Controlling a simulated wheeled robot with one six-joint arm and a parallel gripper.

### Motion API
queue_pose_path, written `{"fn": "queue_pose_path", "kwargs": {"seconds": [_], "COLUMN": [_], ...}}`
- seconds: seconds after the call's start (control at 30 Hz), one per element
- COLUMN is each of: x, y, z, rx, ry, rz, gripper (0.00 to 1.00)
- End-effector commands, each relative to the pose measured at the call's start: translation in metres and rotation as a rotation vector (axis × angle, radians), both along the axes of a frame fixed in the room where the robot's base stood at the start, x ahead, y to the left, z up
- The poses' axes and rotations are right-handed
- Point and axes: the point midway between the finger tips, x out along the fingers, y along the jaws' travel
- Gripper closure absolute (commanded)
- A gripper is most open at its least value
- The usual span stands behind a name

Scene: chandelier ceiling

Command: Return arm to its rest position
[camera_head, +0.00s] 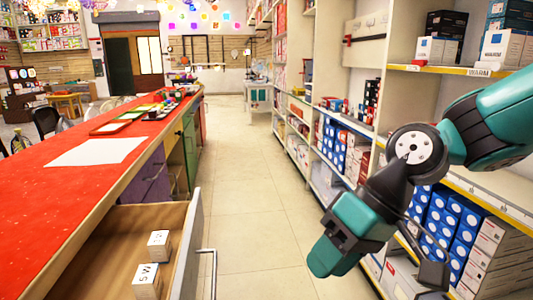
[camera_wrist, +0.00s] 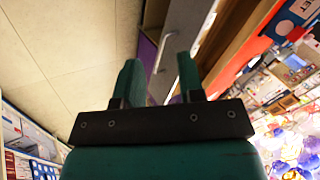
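My gripper (camera_head: 332,255) hangs over the aisle at the right of the head view, beside the stocked shelves and apart from them. In the wrist view my gripper (camera_wrist: 159,64) shows two green fingers spread apart with nothing between them. My teal arm reaches in from the right edge of the head view, bent downward at a dark joint. An open drawer (camera_head: 200,240) under the red counter holds two small white boxes, one nearer (camera_head: 147,281) and one farther (camera_head: 158,244), both with dark lettering. The gripper is well to the right of the drawer.
The red counter (camera_head: 50,205) runs along the left with a white sheet (camera_head: 97,151) on it. The drawer's handle (camera_head: 209,262) juts into the aisle. Shelves with blue and white boxes (camera_head: 450,220) stand close on the right. The tiled floor (camera_head: 236,160) ahead is clear.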

Motion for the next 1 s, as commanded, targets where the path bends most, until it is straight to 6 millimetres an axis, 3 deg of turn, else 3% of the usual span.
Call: {"fn": "queue_pose_path", "kwargs": {"seconds": [0.1, 0.4, 0.43, 0.67, 0.9, 1.0], "x": [-0.036, -0.103, -0.1, -0.098, -0.098, -0.098], "y": [-0.019, -0.063, -0.062, -0.061, -0.06, -0.06], "z": [0.009, 0.007, 0.025, 0.081, 0.158, 0.182], "rx": [-0.083, -0.237, -0.233, -0.231, -0.229, -0.229], "ry": [-0.054, -0.134, -0.13, -0.126, -0.126, -0.126], "rz": [0.015, 0.026, 0.026, 0.025, 0.025, 0.025], "gripper": [0.64, 0.64, 0.64, 0.64, 0.64, 0.64]}}
